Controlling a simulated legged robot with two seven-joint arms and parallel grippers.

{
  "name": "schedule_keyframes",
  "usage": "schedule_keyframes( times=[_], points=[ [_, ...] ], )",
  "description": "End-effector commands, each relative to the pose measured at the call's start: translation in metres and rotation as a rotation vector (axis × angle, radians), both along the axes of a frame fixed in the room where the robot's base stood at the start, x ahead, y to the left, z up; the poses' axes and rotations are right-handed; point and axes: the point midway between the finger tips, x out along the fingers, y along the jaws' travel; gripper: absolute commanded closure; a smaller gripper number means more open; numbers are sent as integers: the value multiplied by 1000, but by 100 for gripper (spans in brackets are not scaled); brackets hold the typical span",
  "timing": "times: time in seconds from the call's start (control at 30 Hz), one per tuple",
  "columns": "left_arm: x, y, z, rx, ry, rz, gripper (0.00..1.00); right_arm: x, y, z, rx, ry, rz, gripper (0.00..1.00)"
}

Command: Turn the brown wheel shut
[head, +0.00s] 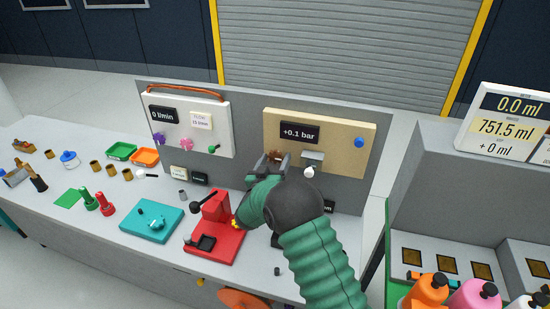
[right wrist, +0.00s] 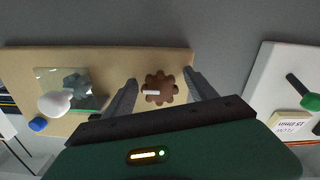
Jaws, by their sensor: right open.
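The brown wheel (right wrist: 160,88) is a scalloped knob with a pale bar mark, on the tan panel (head: 343,142). In the head view the wheel (head: 273,155) is mostly hidden behind my right gripper (head: 272,163). In the right wrist view my right gripper (right wrist: 160,90) is open, with one finger on each side of the wheel and visible gaps between fingers and wheel. I cannot tell how deep the fingertips reach. A display on the tan panel (head: 299,132) reads +0.1 bar. My left gripper is not in view.
A white knob (head: 309,171) and a blue button (head: 359,143) are also on the tan panel. A white panel (head: 187,122) with purple, pink and green knobs stands to the left. A red press (head: 216,228) and a teal base (head: 152,221) stand on the bench below.

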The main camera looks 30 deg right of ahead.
Motion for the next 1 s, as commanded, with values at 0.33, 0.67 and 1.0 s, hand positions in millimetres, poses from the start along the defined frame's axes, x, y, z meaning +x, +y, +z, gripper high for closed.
schedule_keyframes(
  times=[0.33,0.67,1.0],
  points=[
    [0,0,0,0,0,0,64,1,-2,1,0,-1,1,45],
    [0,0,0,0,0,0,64,2,-2,0,1,-1,1,88],
    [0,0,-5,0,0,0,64,2,-2,-2,18,-20,1,97]
  ],
)
